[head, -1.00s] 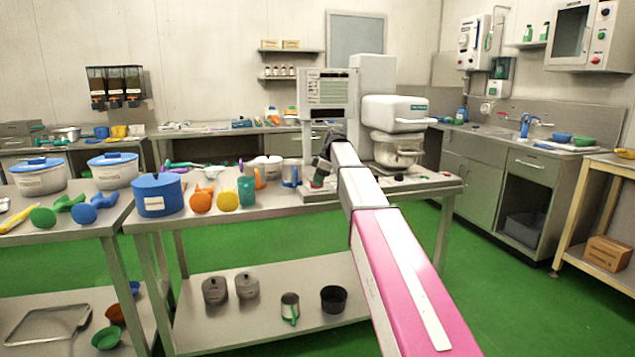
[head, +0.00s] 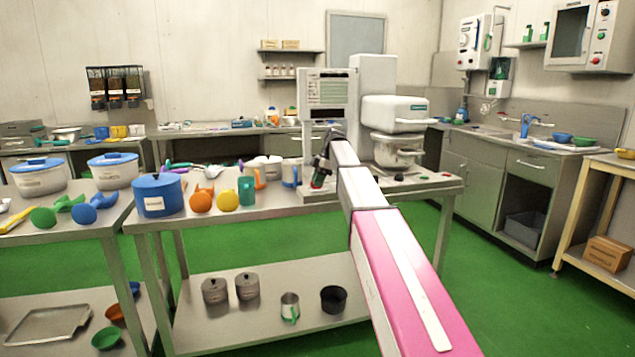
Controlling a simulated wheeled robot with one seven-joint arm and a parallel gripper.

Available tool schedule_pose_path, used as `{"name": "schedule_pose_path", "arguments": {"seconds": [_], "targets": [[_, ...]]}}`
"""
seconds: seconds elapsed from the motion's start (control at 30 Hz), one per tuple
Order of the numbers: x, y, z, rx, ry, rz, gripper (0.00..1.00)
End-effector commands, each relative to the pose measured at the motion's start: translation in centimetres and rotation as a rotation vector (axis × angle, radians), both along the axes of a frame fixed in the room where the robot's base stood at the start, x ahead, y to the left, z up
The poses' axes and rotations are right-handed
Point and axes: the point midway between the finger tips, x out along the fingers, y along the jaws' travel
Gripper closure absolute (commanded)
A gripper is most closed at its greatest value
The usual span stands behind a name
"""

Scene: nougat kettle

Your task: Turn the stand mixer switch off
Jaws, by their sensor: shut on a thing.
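The stand mixer (head: 393,110) stands at the right end of the middle steel table, white, with a bowl (head: 396,150) under its head. Small dark and red controls (head: 398,177) show on its base. My gripper (head: 317,182) is at the left part of that base, below the display panel (head: 328,94). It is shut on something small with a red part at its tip. My arm and the small size hide which control it holds and how that control is set.
Green floor is open to the right.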

Motion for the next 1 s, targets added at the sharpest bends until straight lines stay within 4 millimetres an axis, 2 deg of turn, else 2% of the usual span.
{"name": "schedule_pose_path", "arguments": {"seconds": [0.03, 0.07, 0.13, 0.43, 0.57, 1.0], "targets": [[0.0, 0.0, 0.0, -0.002, -0.002, 0.001, 1.0], [0.0, 0.0, 0.0, -0.002, -0.002, 0.001, 0.83], [0.0, 0.0, 0.0, -0.001, -0.002, 0.001, 0.61], [0.0, -0.1, 0.1, -0.001, -0.001, 0.0, 0.61], [0.2, -0.4, 1.0, -0.001, -0.001, 0.0, 0.61], [0.8, -3.3, 8.0, -0.001, -0.002, -0.001, 0.61]]}}
